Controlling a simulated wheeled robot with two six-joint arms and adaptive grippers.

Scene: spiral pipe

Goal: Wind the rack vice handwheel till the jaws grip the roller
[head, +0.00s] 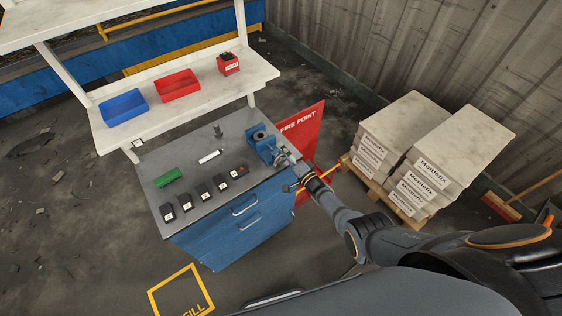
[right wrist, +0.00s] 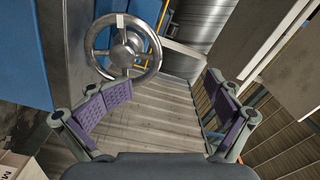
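The blue vice (head: 262,142) sits at the right end of the grey bench top. A round grey part shows at its top in the head view, but I cannot tell whether it is the roller or how the jaws stand. The handwheel (right wrist: 123,47), a metal ring with spokes and a pale mark on its rim, is at upper left in the right wrist view. My right gripper (right wrist: 166,95) is open, its purple pads wide apart with nothing between them. The wheel lies beyond the fingers, towards the left one. In the head view my right gripper (head: 288,163) is beside the vice. My left gripper is not in view.
The bench (head: 190,177) holds a green block (head: 168,178), a white cylinder (head: 210,156) and several dark labelled boxes. A red fire-point board (head: 304,128) stands close behind my right arm. Stacked Mottlefix slabs (head: 432,150) on a pallet stand to the right.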

